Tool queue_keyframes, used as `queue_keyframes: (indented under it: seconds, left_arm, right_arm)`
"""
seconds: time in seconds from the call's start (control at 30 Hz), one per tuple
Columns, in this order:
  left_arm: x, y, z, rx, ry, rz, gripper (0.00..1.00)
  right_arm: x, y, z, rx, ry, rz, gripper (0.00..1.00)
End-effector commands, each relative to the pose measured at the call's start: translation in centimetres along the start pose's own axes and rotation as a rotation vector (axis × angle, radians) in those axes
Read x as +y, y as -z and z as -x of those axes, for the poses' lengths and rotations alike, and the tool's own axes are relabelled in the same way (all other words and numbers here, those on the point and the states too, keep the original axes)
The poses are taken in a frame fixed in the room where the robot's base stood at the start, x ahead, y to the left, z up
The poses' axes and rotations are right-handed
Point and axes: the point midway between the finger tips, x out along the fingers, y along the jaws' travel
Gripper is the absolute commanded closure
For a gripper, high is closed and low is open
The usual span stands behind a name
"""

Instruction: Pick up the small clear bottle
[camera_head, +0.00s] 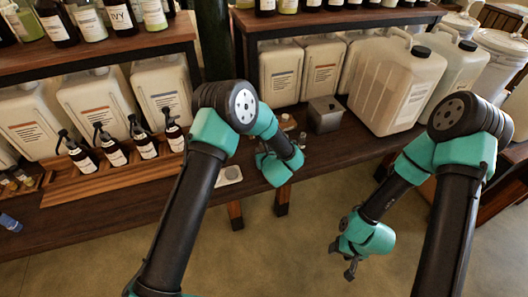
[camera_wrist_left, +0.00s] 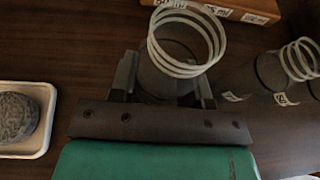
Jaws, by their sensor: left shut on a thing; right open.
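A small clear bottle (camera_wrist_left: 187,40) with a ridged screw neck stands in the middle of the left wrist view. My left gripper (camera_wrist_left: 165,85) is shut on its body, with one dark finger on each side. The lower part of the bottle is hidden by the gripper. In the head view my left wrist hides the fingers and this bottle. Another clear bottle (camera_wrist_left: 303,58) stands to the right in the left wrist view, apart from the gripper. My right gripper (camera_head: 344,260) is open and empty, low over the floor in front of the table.
A small white tray (camera_head: 230,182) with a grey round thing lies left of my left wrist. Pump bottles (camera_head: 145,140) stand in a wooden rack at left. A metal box (camera_head: 325,113) and large white jugs (camera_head: 395,85) stand behind. Shelves overhang the back.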

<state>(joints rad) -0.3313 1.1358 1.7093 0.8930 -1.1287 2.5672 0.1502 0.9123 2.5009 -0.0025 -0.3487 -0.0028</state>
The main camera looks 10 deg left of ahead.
Motion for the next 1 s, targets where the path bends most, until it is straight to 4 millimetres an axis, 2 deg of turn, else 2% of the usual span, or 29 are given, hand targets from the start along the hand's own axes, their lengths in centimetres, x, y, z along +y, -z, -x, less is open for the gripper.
queue_keyframes:
  seconds: [0.33,0.6,0.77,1.0]
  left_arm:
    - [0.0,-0.5,0.2,-0.001,0.000,0.001,0.82]
    - [0.0,-3.5,1.4,-0.003,0.001,0.003,0.82]
    - [0.8,-2.4,4.4,0.002,0.002,-0.004,0.82]
    - [2.4,-0.6,10.1,0.001,0.003,-0.004,0.82]
  right_arm:
    - [0.0,0.0,0.0,0.000,0.000,0.000,0.44]
    - [0.0,0.0,0.0,0.000,0.000,0.000,0.44]
    - [0.0,0.0,0.0,0.000,0.000,0.000,0.44]
    - [0.0,0.0,0.0,0.000,0.000,0.000,0.44]
